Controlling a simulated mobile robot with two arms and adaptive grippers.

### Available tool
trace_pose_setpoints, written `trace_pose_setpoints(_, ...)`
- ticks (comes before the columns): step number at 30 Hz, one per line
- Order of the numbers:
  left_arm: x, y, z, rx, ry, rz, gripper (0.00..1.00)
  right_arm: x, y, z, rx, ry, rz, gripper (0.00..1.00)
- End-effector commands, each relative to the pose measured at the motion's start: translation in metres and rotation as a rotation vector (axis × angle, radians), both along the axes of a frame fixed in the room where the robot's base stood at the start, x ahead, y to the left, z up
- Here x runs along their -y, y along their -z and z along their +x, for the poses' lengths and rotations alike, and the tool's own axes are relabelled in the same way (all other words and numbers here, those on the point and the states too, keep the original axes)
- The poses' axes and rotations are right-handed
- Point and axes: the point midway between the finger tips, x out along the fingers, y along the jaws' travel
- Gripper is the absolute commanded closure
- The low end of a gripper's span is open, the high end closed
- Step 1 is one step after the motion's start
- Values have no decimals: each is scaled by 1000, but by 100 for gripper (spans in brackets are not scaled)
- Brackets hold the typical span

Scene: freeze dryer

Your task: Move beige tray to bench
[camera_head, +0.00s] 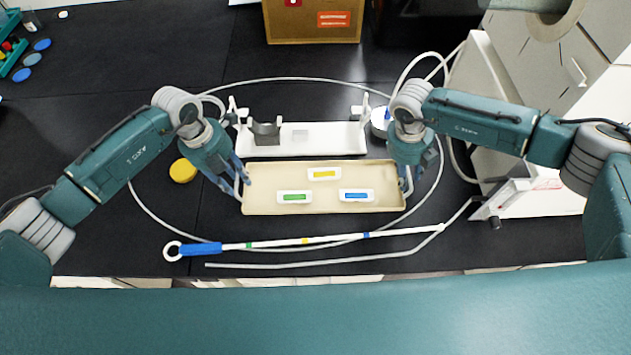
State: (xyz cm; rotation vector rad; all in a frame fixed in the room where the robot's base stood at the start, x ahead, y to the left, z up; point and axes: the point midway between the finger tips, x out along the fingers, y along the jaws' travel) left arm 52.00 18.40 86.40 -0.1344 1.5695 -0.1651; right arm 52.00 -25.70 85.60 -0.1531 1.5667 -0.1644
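The beige tray (265,206) is a shallow rectangle in the middle of the view, lying level over the black bench top (90,160). I cannot tell whether it rests on the bench or is slightly above it. It holds three small white pieces with yellow (324,174), green (294,197) and blue (356,196) labels. My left gripper (240,190) is at the tray's left end, and my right gripper (406,183) is at its right end. Both have fingertips at the tray's edge; whether they are closed on it is unclear.
A white stand (325,138) with upright brackets is just behind the tray. A thin cable loop (140,205) surrounds the area. A white rod with blue grip (200,248) lies in front. A yellow disc (182,171) is left, a cardboard box (310,35) behind, white equipment (510,120) right.

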Motion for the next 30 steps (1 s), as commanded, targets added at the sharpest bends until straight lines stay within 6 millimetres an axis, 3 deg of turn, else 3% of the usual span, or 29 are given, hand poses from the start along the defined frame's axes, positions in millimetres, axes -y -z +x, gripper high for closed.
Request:
trace_pose_setpoints(15,-19,-97,1,5,0,0,69,0,0,0,0,0,0,69)
trace_pose_setpoints(23,-21,-111,0,2,0,0,69,-2,-7,1,1,-1,0,69)
trace_pose_setpoints(30,-21,-111,0,2,0,0,69,-11,-51,2,4,-1,2,69)
